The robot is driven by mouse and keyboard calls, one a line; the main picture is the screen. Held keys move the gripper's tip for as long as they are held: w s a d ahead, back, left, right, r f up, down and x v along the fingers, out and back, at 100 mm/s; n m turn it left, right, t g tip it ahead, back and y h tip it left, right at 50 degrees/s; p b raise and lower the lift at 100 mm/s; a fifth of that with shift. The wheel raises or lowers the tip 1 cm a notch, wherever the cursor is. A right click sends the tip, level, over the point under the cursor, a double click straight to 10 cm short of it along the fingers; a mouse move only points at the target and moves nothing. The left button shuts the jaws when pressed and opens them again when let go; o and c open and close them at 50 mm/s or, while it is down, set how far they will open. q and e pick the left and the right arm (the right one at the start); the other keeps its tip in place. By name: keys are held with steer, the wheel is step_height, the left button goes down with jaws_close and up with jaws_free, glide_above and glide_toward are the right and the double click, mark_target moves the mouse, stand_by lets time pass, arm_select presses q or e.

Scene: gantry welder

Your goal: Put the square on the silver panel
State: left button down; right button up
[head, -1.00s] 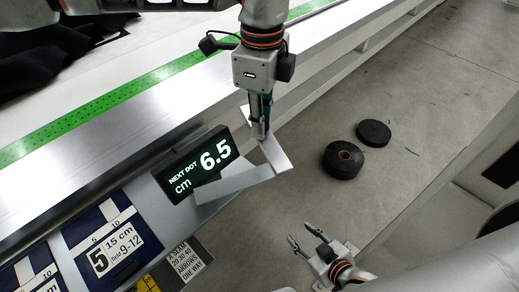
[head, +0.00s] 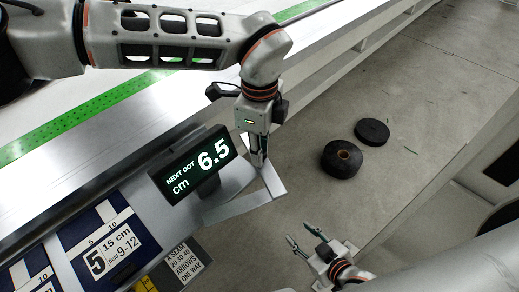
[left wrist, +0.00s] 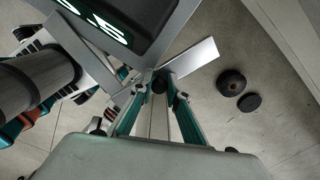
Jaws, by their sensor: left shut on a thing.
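The square is an L-shaped flat metal piece (head: 272,183). My left gripper (head: 259,163) is shut on it near one end of the short leg, and the long leg reaches left below the display. In the left wrist view one leg of the square (left wrist: 195,63) sticks out beyond the fingertips (left wrist: 158,78). A long brushed silver surface (head: 110,158) runs diagonally behind the display, and a pale silver-grey ledge (head: 150,212) lies under it. I cannot tell which is the silver panel, or whether the square touches the ledge. My right gripper (head: 302,233) is open and empty over the floor.
A black display (head: 195,165) reading "NEXT DOT 6.5 cm" stands on the ledge, close to the square. Blue-and-white cards (head: 105,245) and a grey sign (head: 185,260) lie at lower left. Two black discs (head: 343,158) (head: 372,132) lie on the open floor.

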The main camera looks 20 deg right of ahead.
arm_select(q)
steer(key=shift+f, duration=0.1)
steer(key=c, duration=2)
jaws_free()
steer(key=shift+o, duration=0.2)
